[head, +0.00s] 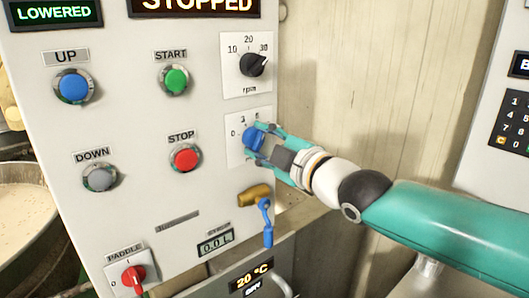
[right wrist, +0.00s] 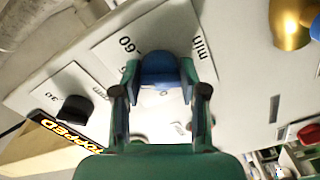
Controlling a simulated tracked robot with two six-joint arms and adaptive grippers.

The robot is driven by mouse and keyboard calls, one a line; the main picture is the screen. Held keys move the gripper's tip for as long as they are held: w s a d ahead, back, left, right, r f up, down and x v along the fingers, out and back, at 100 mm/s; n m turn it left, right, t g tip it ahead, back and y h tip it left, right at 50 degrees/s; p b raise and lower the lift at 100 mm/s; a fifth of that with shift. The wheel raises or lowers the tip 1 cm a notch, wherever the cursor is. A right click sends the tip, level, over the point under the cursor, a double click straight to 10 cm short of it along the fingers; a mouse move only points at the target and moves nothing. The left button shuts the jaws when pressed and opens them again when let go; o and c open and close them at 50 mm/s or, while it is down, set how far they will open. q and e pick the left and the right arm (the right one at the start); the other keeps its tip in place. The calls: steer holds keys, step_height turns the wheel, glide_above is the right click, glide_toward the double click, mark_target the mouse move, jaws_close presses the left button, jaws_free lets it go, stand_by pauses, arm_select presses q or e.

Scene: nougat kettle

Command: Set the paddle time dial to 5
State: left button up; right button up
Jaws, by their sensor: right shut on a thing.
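The paddle time dial is a blue knob (head: 249,136) on a white scale plate (head: 232,121) at the right of the panel in the head view. My right gripper (head: 258,141) is shut on this knob, with one finger on either side. In the right wrist view the blue knob (right wrist: 160,68) sits between the fingers of my right gripper (right wrist: 160,84). The plate there shows "60" and "min". The gripper covers much of the scale in the head view, and I cannot tell which mark the knob points to. My left gripper is not in view.
Above is the black rpm knob (head: 253,64). To the left are the red STOP button (head: 186,158) and green START button (head: 176,80). A brass tap (head: 254,195) with a blue lever (head: 266,222) sits just below. A red PADDLE switch (head: 133,276) is at lower left.

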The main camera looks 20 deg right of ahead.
steer(key=shift+n, duration=0.4)
steer(key=o, duration=1.1)
steer(key=shift+a, duration=0.1)
steer(key=shift+s, duration=0.1)
steer(key=shift+s+d, duration=0.25)
steer(key=v, duration=1.1)
steer(key=shift+s, duration=0.15)
steer(key=shift+f, duration=0.1)
